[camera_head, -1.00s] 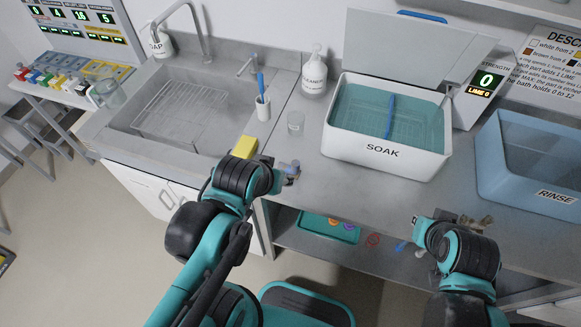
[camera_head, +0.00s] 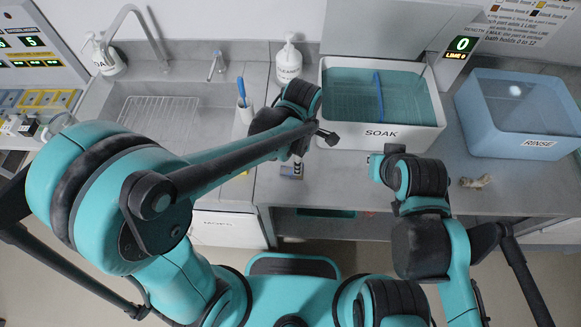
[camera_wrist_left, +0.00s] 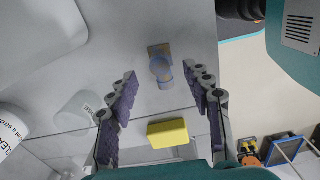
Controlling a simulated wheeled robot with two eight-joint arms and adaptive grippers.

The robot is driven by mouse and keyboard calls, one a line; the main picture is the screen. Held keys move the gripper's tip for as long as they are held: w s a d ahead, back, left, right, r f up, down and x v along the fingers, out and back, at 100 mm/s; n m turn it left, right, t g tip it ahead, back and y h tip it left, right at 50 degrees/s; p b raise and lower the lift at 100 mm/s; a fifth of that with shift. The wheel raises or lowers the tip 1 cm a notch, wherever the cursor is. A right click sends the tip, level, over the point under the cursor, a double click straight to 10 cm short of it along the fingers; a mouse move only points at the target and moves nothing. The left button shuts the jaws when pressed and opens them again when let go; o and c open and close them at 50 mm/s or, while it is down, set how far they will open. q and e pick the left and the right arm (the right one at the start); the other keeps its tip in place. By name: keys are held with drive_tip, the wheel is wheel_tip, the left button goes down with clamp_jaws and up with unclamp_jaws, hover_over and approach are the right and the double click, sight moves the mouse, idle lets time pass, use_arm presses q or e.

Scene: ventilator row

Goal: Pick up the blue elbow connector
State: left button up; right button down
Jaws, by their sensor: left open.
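A small part with a grey-blue rounded piece and a tan square end, seemingly the blue elbow connector (camera_wrist_left: 160,68), lies on the grey counter in the left wrist view. It lies just beyond and between the fingertips of my left gripper (camera_wrist_left: 165,88), which is open and empty above the counter. In the head view the part (camera_head: 291,169) shows near the counter's front edge, just below my left gripper (camera_head: 292,152), partly covered. My right gripper (camera_head: 376,166) is over the counter in front of the soak bath; its fingers cannot be made out.
A yellow sponge (camera_wrist_left: 168,133) lies close to the left gripper's fingers. A clear cup (camera_wrist_left: 76,110) and a cleaner bottle (camera_wrist_left: 12,130) stand nearby. The soak bath (camera_head: 385,136) and blue rinse tub (camera_head: 525,143) stand behind. A tan part (camera_head: 476,182) lies right.

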sight(292, 169)
use_arm(q)
wheel_tip(292, 169, down, 6)
drive_tip(key=shift+r+b, duration=0.1)
drive_tip(key=shift+b, duration=0.95)
drive_tip(key=c, duration=1)
